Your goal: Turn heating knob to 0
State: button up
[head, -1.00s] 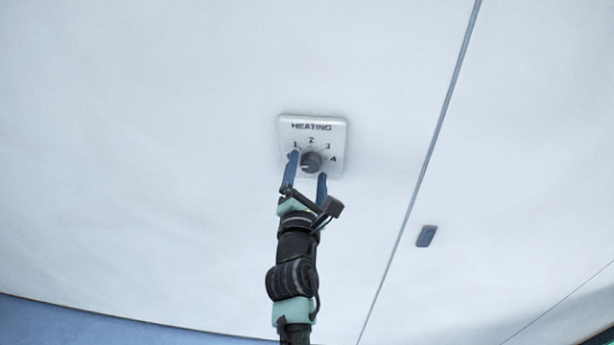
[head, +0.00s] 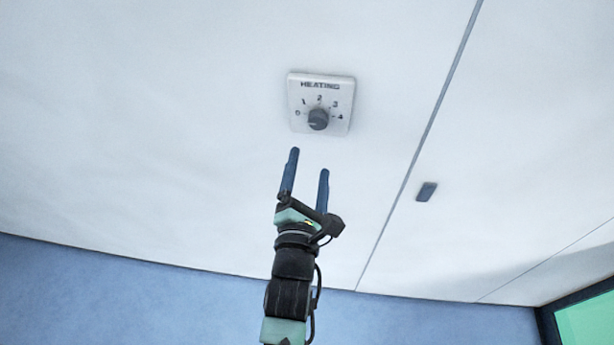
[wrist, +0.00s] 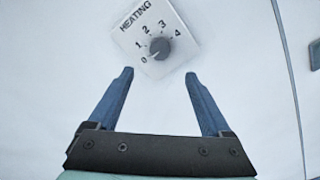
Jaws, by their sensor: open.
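The heating knob (head: 318,119) is a round dark grey dial on a white square panel (head: 341,123) marked HEATING, with numbers 0 to 4. In the wrist view the knob (wrist: 160,48) shows a small light mark on its side facing the 0. My gripper (head: 309,161) is open, with two blue fingers apart and nothing between them. In the head view it is below the panel, clear of the knob. In the wrist view the fingertips (wrist: 158,73) also stand short of the knob, one to each side.
A small dark blue rectangular fitting (head: 427,191) sits on the white wall to the right. A thin seam runs down the wall between it and the panel. The wall around the panel is otherwise bare. A green-tinted window (head: 590,325) shows at the lower right.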

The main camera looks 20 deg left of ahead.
jog(key=shift+b+v, duration=0.4)
jog(key=shift+v, duration=0.75)
